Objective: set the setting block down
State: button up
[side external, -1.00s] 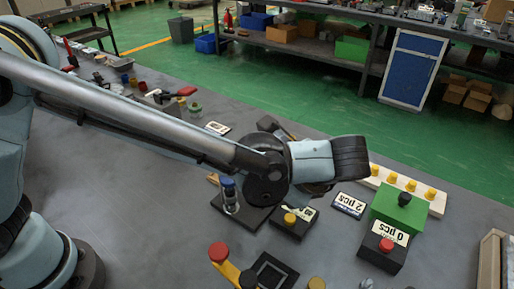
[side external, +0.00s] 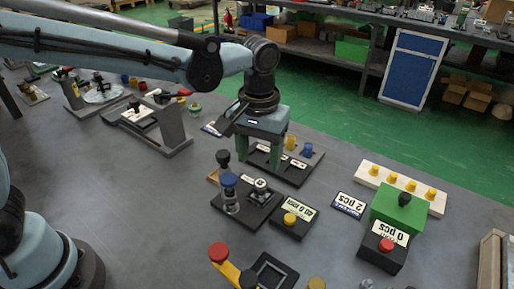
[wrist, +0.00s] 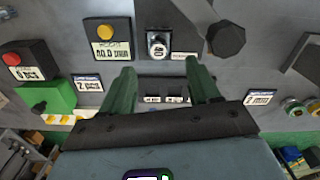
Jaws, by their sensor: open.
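My gripper (side external: 265,170) points down, its two green fingers spread. In the wrist view, the gripper (wrist: 162,80) is open, with a dark low plate or tray bearing two white labels (wrist: 164,98) seen between the fingers. I cannot tell for sure which thing is the setting block. A blue-topped post (side external: 229,190) stands on the same plate. No object is visibly held.
A yellow-button box labelled 40.0 mm (side external: 290,220), a 2 pcs card (side external: 349,205), a green box (side external: 398,212) and a red-button 0 pcs box (side external: 384,250) stand to the right. Blue (side external: 306,150) and yellow knobs are behind the gripper. The table's left front is clear.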

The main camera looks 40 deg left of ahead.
aim_at(260, 183)
jog(key=shift+d+f, duration=0.1)
jog(key=shift+f, duration=4)
grip_shut()
jog(key=shift+r, duration=0.2)
